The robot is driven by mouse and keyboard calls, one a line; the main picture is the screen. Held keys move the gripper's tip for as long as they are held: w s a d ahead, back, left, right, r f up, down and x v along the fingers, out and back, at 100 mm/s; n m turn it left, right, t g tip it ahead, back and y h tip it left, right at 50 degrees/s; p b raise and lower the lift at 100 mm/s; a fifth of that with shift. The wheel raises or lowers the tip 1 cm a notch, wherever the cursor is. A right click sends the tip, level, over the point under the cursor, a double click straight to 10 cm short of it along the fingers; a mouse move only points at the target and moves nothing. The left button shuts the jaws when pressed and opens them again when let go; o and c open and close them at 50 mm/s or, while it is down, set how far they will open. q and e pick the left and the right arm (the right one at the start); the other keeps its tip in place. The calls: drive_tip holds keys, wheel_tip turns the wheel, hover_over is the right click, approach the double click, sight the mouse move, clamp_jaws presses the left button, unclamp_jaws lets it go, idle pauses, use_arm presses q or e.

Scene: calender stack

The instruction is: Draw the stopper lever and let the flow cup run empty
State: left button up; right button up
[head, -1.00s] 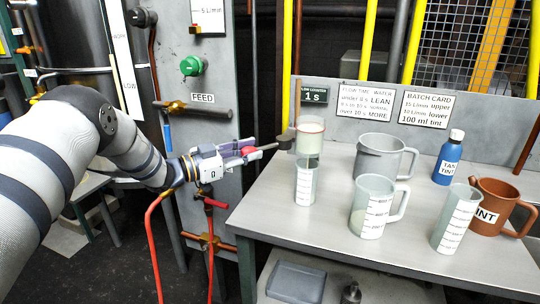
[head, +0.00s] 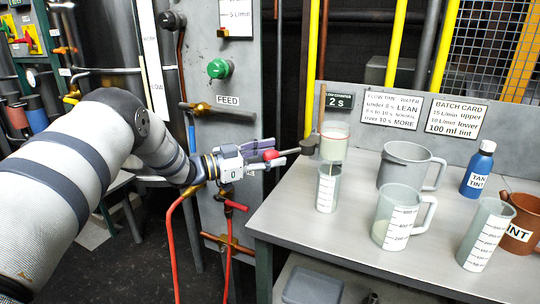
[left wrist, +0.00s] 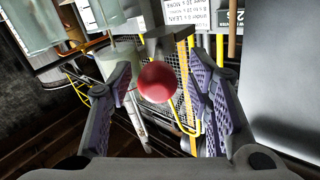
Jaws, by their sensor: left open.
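The stopper lever, a thin rod ending in a red knob (head: 271,155), points left from a dark block beside the flow cup (head: 335,142). The clear cup holds pale liquid, and a thin stream appears below it. A graduated cylinder (head: 327,190) stands upright under the cup. My left gripper (head: 266,153) is at the knob, its fingers spread. In the left wrist view the red knob (left wrist: 157,82) sits between the open fingers (left wrist: 160,95); contact is not clear. My right gripper is out of view.
On the table (head: 320,237) stand a grey jug (head: 405,168), a clear measuring jug (head: 397,217), another graduated beaker (head: 485,235), a brown TINT jug (head: 524,222) and a blue bottle (head: 479,168). Feed pipes and red hoses (head: 172,245) lie left of it.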

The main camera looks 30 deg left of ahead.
use_arm(q)
drive_tip(key=v, duration=1.2)
idle(6.8)
